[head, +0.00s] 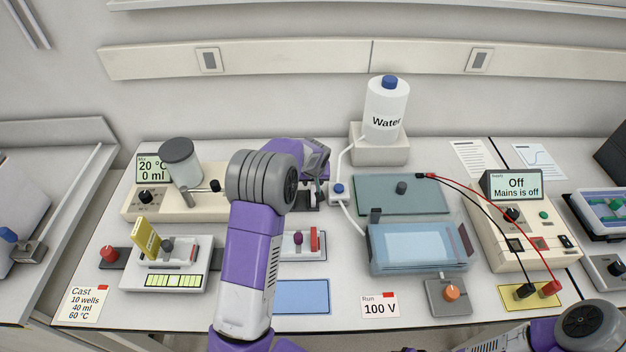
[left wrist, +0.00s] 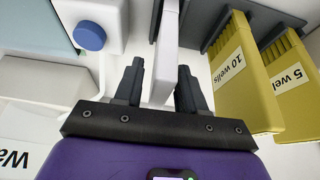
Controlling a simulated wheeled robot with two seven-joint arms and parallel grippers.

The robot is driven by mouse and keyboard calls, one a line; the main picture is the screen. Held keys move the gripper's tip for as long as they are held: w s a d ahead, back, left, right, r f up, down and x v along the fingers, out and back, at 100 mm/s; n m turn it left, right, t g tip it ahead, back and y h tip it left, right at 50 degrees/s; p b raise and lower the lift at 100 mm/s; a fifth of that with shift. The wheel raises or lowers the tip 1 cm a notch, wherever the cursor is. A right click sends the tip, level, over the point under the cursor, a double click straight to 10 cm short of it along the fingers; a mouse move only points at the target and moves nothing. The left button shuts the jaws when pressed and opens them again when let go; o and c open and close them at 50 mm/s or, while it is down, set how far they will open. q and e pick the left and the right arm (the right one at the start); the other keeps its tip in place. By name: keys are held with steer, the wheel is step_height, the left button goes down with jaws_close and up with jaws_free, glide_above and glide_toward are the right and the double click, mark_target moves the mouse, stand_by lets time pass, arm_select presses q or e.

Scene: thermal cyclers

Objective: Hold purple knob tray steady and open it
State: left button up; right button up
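The purple knob (head: 297,239) stands on a small pale casting tray (head: 303,254), with a red piece at its right; my left arm hides the tray's left part. My left gripper (head: 317,165) is behind and above this tray, near a dark rack, and is well apart from the knob. In the left wrist view my left gripper (left wrist: 160,68) has its fingers spread, with a pale upright bar (left wrist: 163,45) showing between them; I cannot tell whether they touch it. The purple knob is not visible there. My right arm shows at the lower right, its gripper out of view.
Yellow combs (left wrist: 242,75) hang beside the gripper in the wrist view. A water bottle (head: 386,110) stands behind. The blue gel tank (head: 418,247) and power supply (head: 515,228) are to the right.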

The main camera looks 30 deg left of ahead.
arm_select(q)
steer(key=shift+o, duration=0.2)
steer(key=shift+r, duration=0.1)
steer(key=v, duration=1.2)
steer(key=shift+r+p, duration=0.25)
steer(key=shift+p, duration=0.15)
